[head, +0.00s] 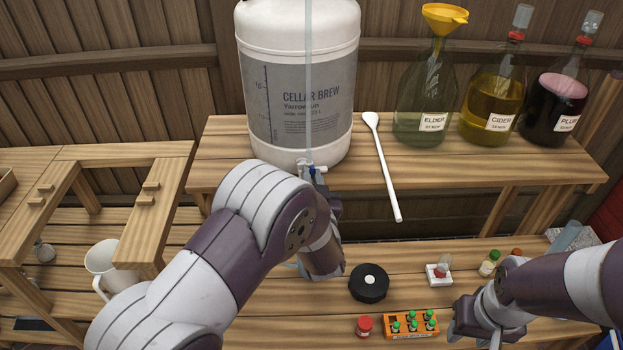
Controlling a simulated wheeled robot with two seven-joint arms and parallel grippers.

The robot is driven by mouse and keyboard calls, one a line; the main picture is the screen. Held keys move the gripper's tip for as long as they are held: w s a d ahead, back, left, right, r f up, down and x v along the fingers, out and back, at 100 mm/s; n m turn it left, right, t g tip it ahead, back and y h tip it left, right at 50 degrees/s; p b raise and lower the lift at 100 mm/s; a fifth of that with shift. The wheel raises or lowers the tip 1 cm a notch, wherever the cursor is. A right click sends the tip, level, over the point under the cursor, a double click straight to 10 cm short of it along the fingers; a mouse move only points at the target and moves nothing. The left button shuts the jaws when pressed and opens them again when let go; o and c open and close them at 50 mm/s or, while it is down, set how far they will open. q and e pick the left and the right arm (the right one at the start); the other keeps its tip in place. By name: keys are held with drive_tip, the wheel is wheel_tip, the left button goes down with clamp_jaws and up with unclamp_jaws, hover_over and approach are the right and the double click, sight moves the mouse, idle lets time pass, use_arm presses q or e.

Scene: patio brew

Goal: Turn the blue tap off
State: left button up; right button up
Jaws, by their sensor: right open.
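The blue tap (320,169) is at the foot of the white fermenter (298,85) on the raised wooden shelf. A small white and blue piece of it shows just above my left arm; its lower part is hidden, and I cannot tell how its handle is turned. My left arm reaches up in front of the fermenter and bends down below the tap. My left gripper is mostly hidden behind my own arm, so its jaws cannot be made out. My right gripper (478,330) is open and empty over the lower bench at the right, well away from the tap.
A white spoon (384,165) lies right of the fermenter, before several glass vessels, one with a yellow funnel (444,17).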

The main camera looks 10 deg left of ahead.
use_arm(q)
clamp_jaws()
drive_tip(key=m+p, duration=0.5)
drive_tip(key=m, duration=0.3)
drive_tip(key=m+p, duration=0.5)
drive_tip(key=m, duration=0.3)
drive_tip(key=shift+d+f, duration=0.15)
drive_tip(key=shift+f, duration=0.05)
drive_tip(key=shift+m, duration=0.4)
drive_tip(key=o, duration=0.5)
unclamp_jaws()
drive_tip(key=shift+o, duration=0.2)
